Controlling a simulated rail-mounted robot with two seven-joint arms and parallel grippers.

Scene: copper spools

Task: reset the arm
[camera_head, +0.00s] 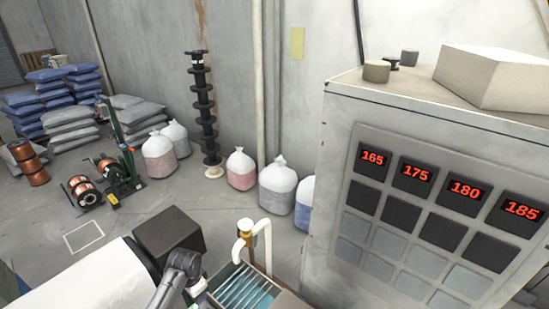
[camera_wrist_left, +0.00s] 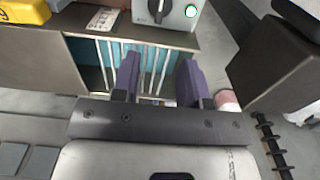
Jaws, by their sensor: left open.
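My left arm (camera_head: 178,275) shows as dark grey links at the bottom of the head view, beside a slatted blue-green tray (camera_head: 245,288). In the left wrist view my left gripper (camera_wrist_left: 159,78) is open, its two purple-grey fingers apart with nothing between them. Beyond the fingers is the tray with pale bars (camera_wrist_left: 105,55). I cannot tell the exact height of the fingers over it. My right gripper is in neither view. Copper spools (camera_head: 80,190) stand on the floor at the left, away from the arm.
A dark box (camera_head: 168,236) stands close behind the arm. A white bent pipe (camera_head: 243,232) rises by the tray. A large cabinet with red number displays (camera_head: 372,160) fills the right. A control box with a knob (camera_wrist_left: 178,12) sits past the tray. Open floor lies mid-left.

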